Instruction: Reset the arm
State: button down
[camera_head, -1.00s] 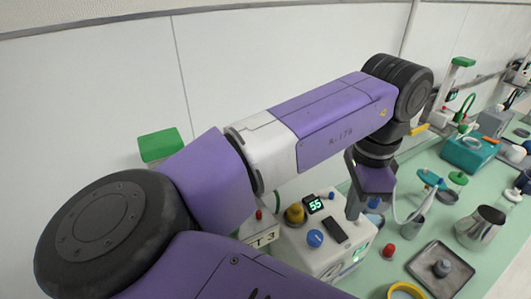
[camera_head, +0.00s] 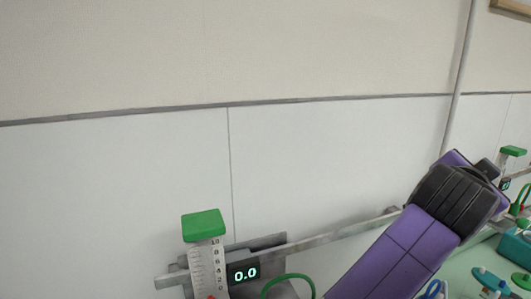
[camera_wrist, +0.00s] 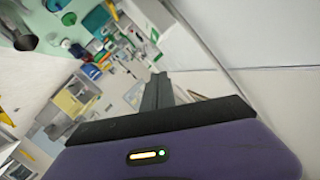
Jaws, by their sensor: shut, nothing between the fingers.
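My purple arm rises from the bottom of the head view to a black ribbed joint at the right, in front of the white wall. My gripper shows in the wrist view (camera_wrist: 157,92) as dark grey fingers closed together beyond the purple housing, with nothing between them. It points out over the room, clear of any surface. In the head view the wrist end is mostly hidden behind the black joint.
A wall rail (camera_head: 340,232) carries a green-topped scaled gauge (camera_head: 205,262) and a display (camera_head: 244,274) reading 0.0. A teal box (camera_head: 516,248) stands on the green counter at the right.

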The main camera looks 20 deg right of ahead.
jog(key=w+a+r+n+t+h, duration=0.3)
jog(key=a+r+n+t+h, duration=0.1)
jog(key=a+r+n+t, duration=0.45)
jog(key=a+f+n+t+y+b, duration=0.2)
jog(key=a+f+n+t+y, duration=0.9)
jog(key=a+n+y, duration=0.3)
jog(key=s+a+f+n+g+y, duration=0.1)
jog(key=s+a+f+g+y, duration=0.25)
jog(key=f, duration=0.55)
jog(key=s+a+f+n+y, duration=0.1)
jog(key=s+a+f+y, duration=0.2)
jog(key=s+a+f, duration=0.35)
jog(key=s+a+f+m+g+h+b, duration=0.1)
jog(key=s+f+m+g, duration=0.3)
jog(key=s+f, duration=1.3)
jog(key=shift+s+a+f+g+b, duration=0.4)
jog(key=shift+s+g+b, duration=0.3)
jog(key=shift+s+g, duration=0.55)
